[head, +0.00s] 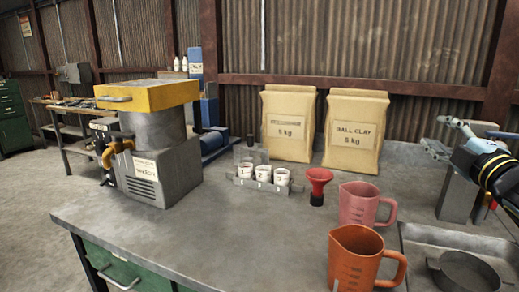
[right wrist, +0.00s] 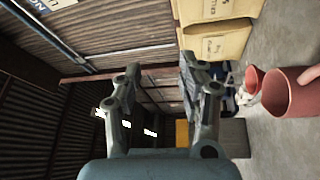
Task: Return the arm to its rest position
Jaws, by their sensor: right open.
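My right gripper (head: 437,134) is at the right edge of the head view, raised above the table's back right. Its fingers point left and are spread apart with nothing between them. In the right wrist view the two fingers (right wrist: 160,72) are also apart and empty, with the wall and bench area behind them. My right arm comes in from the right edge, mostly out of frame. My left gripper and arm are not in view.
The grey table (head: 250,235) holds a yellow-topped machine (head: 160,130), a rack of white cups (head: 262,184), a red funnel (head: 318,185), pink (head: 357,203) and orange (head: 355,258) jugs, two clay bags (head: 290,120) and a tray (head: 420,232). The table's front middle is clear.

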